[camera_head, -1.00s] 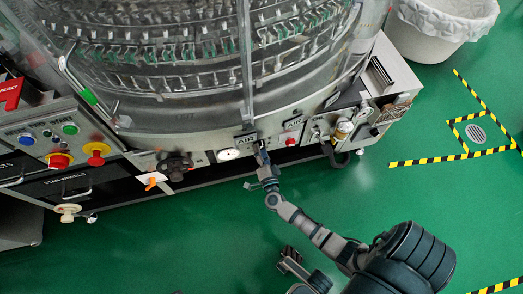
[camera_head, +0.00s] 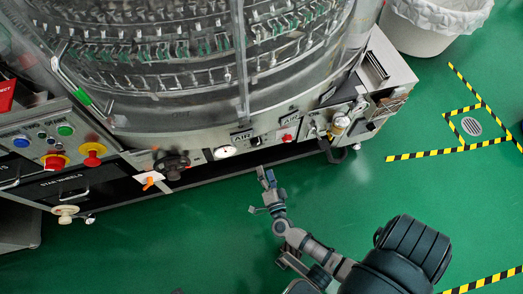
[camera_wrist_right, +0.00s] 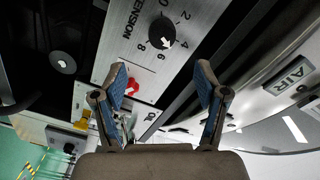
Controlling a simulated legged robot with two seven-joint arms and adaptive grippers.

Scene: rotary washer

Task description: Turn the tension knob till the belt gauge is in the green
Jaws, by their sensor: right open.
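The tension knob (camera_wrist_right: 162,33) is a black round knob on a pale panel lettered TENSION, with a number scale around it, in the right wrist view. A white mark shows at its lower edge, near the 6. My right gripper (camera_wrist_right: 163,85) is open and empty, with the knob ahead between its fingers and apart from them. In the head view the right gripper (camera_head: 266,178) hangs just in front of the machine's lower panel. A white round gauge (camera_head: 224,152) sits on that panel; its needle and colours are too small to read. A mechanism partly behind my right arm may be my left gripper.
A dark handwheel (camera_head: 171,166) and orange tag stand to the left, with a button console (camera_head: 62,145) beyond. The green floor (camera_head: 180,240) in front is clear. A bin (camera_head: 436,25) stands at upper right.

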